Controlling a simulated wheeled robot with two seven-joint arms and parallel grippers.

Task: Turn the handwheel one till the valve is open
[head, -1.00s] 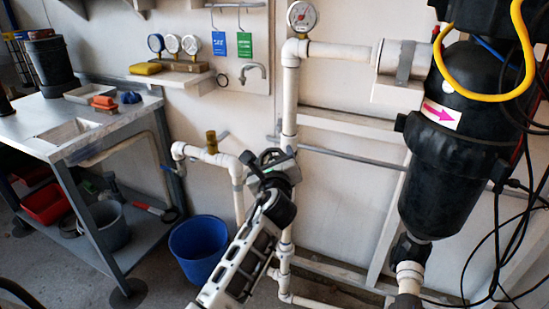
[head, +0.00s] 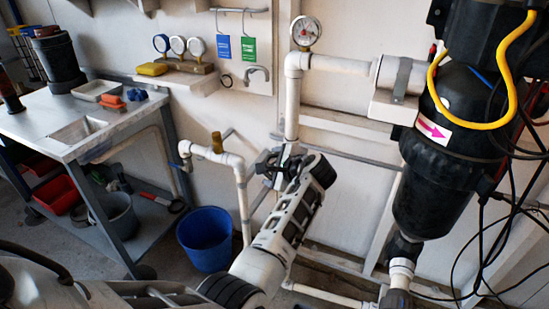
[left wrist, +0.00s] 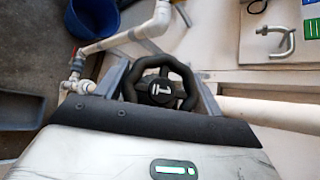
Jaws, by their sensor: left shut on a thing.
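Handwheel one (left wrist: 182,75) is a black lobed wheel with a white "1" mark on its hub, in the middle of the left wrist view. In the head view it shows as a small dark wheel (head: 265,163) on the white pipework, partly hidden by my gripper. My left gripper (head: 277,166) is shut on the wheel, and its grey fingers lie on either side of the rim in the left wrist view (left wrist: 162,80). The valve body behind the wheel is mostly hidden, so its open or closed state cannot be read. My right gripper is not in view.
A white pipe (head: 292,110) rises behind the wheel to a round gauge (head: 305,31). A black reactor vessel (head: 440,185) with loose cables stands at the right. A blue bucket (head: 206,240) is on the floor, and a metal bench (head: 110,118) stands at the left.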

